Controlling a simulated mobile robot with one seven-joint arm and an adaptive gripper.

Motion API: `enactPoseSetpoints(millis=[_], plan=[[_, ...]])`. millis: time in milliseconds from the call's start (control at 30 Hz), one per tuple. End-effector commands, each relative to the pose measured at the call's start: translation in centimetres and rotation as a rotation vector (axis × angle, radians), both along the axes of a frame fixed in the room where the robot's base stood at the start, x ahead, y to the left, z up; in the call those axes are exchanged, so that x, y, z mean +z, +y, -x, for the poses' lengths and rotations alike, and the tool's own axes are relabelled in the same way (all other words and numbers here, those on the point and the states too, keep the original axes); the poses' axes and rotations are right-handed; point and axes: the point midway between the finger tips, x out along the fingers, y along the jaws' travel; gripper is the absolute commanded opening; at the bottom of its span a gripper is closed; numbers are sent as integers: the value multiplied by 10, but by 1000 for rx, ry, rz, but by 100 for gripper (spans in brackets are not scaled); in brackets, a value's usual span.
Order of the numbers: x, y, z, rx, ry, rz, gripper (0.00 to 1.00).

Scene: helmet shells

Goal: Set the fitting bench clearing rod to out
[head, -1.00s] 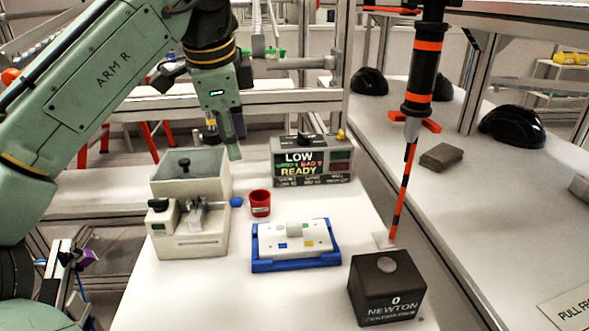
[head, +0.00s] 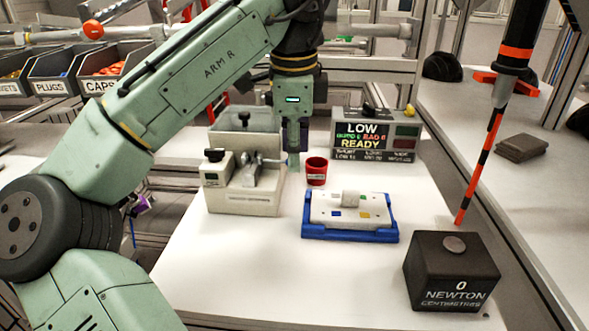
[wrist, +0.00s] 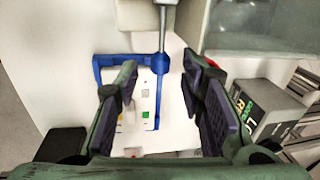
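The clearing rod (wrist: 163,28) is a thin grey metal rod with a blue knob (wrist: 160,63) on its end. I take it as the rod sticking out of the right side of the beige fixture (head: 243,199) on the white bench. In the wrist view it runs down from the top edge, and its knob shows between my two purple-padded fingers. My gripper (wrist: 160,97) is open, its fingers apart on either side of the knob's line. In the head view my gripper (head: 293,162) hangs at the fixture's right side and hides the knob.
A red cup (head: 316,171) stands close right of my gripper. A blue tray (head: 350,236) with a white part lies in front. A display box (head: 376,138) is behind, and a black Newton block (head: 450,273) is front right. The bench's front left is clear.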

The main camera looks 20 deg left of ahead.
Motion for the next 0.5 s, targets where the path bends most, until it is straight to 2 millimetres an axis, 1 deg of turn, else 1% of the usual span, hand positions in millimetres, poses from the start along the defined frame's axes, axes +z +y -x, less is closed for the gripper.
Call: enactPoseSetpoints(millis=[33, 100, 367, 400, 500], plan=[[-8, 0, -1, 1, 0, -1, 36], [-10, 1, -1, 0, 0, 0, 36], [-9, 1, -2, 0, 0, 0, 36], [-9, 1, -1, 0, 0, 0, 35], [-9, 1, -1, 0, 0, 0, 28]])
